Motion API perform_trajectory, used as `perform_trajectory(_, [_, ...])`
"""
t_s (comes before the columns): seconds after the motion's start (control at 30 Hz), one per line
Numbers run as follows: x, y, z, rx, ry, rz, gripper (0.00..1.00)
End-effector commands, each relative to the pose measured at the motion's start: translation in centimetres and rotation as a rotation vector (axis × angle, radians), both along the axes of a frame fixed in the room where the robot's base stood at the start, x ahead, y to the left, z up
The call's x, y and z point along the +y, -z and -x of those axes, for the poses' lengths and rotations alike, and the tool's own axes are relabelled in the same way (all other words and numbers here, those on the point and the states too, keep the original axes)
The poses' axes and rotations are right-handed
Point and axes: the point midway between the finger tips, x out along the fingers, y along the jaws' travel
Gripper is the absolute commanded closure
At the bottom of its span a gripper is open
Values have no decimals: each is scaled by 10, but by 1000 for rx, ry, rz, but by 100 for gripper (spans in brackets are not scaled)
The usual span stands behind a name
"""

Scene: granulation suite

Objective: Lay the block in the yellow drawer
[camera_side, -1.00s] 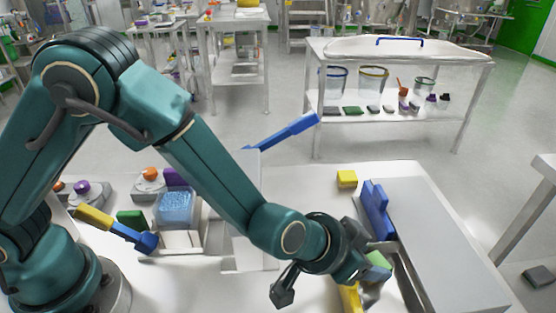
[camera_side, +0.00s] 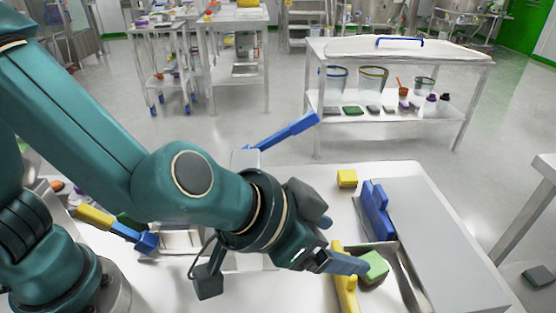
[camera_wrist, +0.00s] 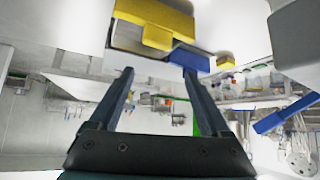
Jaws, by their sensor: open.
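The green block (camera_side: 374,265) lies in the open drawer with the yellow front (camera_side: 344,282), inside its metal tray, at the lower right of the side view. My gripper (camera_side: 347,264) is at the drawer's left, with a blue-grey finger reaching over the yellow front close to the block. I cannot tell whether that finger touches the block. In the wrist view my gripper (camera_wrist: 159,74) has its two fingers spread apart with nothing between them. A large yellow part (camera_wrist: 155,14) and a blue part show beyond the fingertips there; the green block is not seen in that view.
A blue drawer front (camera_side: 377,210) stands behind, beside the grey cabinet top (camera_side: 430,235). A small yellow block (camera_side: 346,178) lies on the white table at the back. A blue bar (camera_side: 285,131) and a yellow-and-blue handle (camera_side: 115,228) are further left.

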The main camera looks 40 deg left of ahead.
Motion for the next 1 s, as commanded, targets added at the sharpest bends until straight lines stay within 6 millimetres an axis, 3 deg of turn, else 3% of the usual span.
perform_trajectory(0.27, [4,-14,6,3,5,32,19])
perform_trajectory(0.47, [16,-64,2,9,51,233,19])
perform_trajectory(0.57, [39,-83,13,36,69,285,19])
perform_trajectory(0.67, [74,-84,32,84,45,254,19])
perform_trajectory(0.9, [175,-50,81,229,-222,43,19])
perform_trajectory(1.0, [203,-40,96,268,-330,-19,19])
